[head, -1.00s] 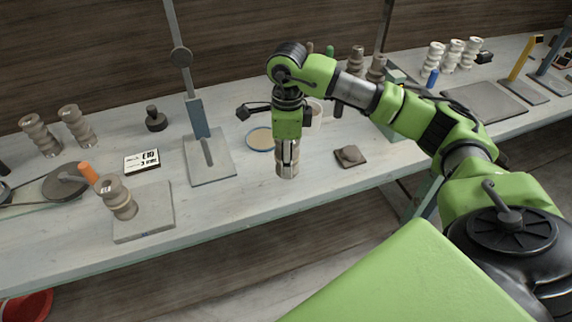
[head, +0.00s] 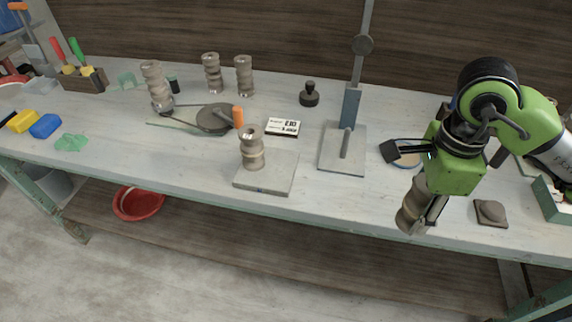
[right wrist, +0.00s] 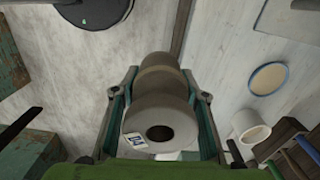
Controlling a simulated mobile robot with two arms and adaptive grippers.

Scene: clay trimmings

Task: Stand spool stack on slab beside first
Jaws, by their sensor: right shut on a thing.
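The slab (head: 267,186) is a grey square plate near the front edge of the bench in the head view. One spool stack (head: 252,150) stands upright on its left part, and the right part of the slab is bare. My right gripper (head: 424,208) is at the right of the head view, shut on another grey-brown spool stack (head: 411,203), which hangs slightly tilted by the bench's front edge. The held spool stack (right wrist: 158,98) also fills the middle of the right wrist view, between the fingers, with a small label on its end. My left gripper is out of view.
A stand with a grey base (head: 342,160) and tall post rises between the slab and my right gripper. A white label card (head: 284,127) and a round turntable (head: 214,118) lie behind the slab. More spool stacks (head: 212,73) stand at the back left.

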